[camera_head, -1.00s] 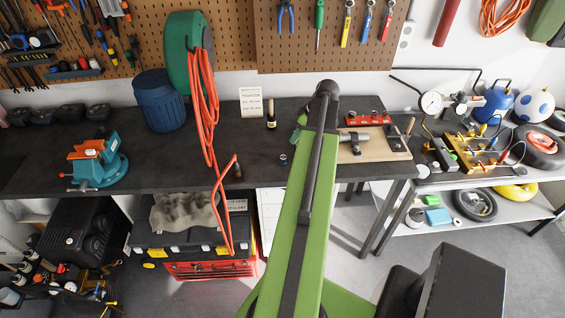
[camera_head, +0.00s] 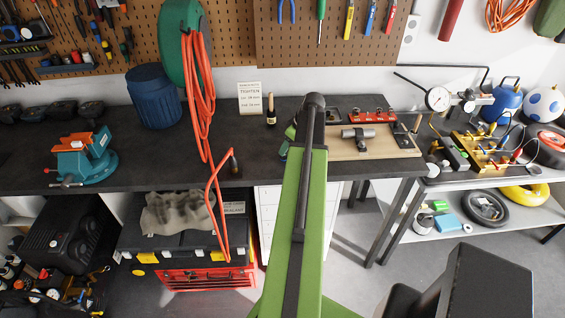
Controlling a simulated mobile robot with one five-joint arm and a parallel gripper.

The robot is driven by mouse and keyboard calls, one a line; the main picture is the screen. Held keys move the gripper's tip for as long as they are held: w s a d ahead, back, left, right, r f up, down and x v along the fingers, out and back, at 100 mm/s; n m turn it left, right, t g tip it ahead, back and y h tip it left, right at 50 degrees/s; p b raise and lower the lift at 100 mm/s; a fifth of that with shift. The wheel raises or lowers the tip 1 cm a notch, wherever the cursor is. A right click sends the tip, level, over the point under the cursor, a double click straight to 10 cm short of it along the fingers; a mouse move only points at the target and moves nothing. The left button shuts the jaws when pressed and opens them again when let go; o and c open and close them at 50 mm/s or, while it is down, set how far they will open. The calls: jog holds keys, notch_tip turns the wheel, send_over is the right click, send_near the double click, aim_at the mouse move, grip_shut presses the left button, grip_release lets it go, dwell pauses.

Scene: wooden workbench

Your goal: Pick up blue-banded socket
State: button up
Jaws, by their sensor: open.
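A small dark piece with a bluish tint, possibly the blue-banded socket (camera_head: 284,150), stands on the dark workbench (camera_head: 180,172) right at the left edge of my green arm. It is too small and too covered by the arm to make out its band. My arm rises from the bottom of the picture and bends at a black joint over the bench. My gripper is hidden behind the arm, so its place relative to the socket cannot be seen.
A dark bottle (camera_head: 270,112) and a sign (camera_head: 249,98) stand behind. A wooden board (camera_head: 350,153) with a metal cylinder (camera_head: 358,133) lies right of the arm. An orange hose (camera_head: 204,115) hangs over the bench's front edge. A vise (camera_head: 86,157) stands at left. Bench left of the arm has free room.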

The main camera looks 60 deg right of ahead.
jog(key=b+x, duration=0.4)
jog(key=x, duration=0.1)
jog(key=shift+s+a+f, duration=0.15)
jog(key=shift+a, duration=0.05)
jog(key=shift+r, duration=0.2)
grip_shut()
